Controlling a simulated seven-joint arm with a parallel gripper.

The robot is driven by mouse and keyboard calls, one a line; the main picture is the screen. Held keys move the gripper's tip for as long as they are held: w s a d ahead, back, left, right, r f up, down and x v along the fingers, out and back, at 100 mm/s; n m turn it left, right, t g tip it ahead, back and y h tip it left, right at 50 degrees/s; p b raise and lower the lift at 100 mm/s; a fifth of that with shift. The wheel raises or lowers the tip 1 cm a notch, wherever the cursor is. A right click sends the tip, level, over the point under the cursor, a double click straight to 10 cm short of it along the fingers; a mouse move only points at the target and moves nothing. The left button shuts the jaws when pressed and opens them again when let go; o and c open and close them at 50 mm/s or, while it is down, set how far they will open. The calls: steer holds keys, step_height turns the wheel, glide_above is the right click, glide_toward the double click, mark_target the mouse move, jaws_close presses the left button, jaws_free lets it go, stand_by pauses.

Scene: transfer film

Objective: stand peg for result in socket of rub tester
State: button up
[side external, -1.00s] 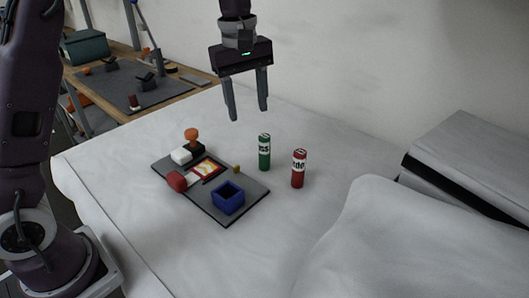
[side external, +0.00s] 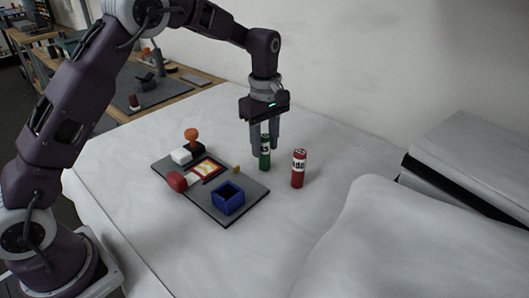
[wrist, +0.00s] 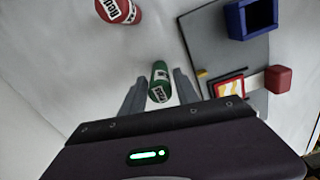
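A green peg (side external: 265,158) with a white label stands upright on the white-covered table; it also shows in the wrist view (wrist: 159,80). A red peg (side external: 298,170) with a white label stands upright to its right, and in the wrist view it is at upper left (wrist: 118,11). My gripper (side external: 265,151) points down over the green peg. It is open, with one finger on either side of the peg and gaps visible in the wrist view (wrist: 158,88). The rub tester's dark board (side external: 222,213) carries a blue open-topped box (side external: 228,199), seemingly the socket.
A white draped mound (side external: 400,240) fills the right. The table's front middle is clear.

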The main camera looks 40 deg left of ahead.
jaws_close()
step_height(320, 180, up, 9)
steer(key=shift+f, duration=0.2)
steer(key=s+d+r, duration=0.1)
steer(key=s+d, duration=0.1)
steer(key=s, duration=0.6)
steer(key=s+d+r, duration=0.1)
steer(key=s+r, duration=0.1)
steer(key=s, duration=0.5)
steer(key=f, duration=1)
steer(key=shift+s+f, duration=0.1)
steer(key=shift+s, duration=0.15)
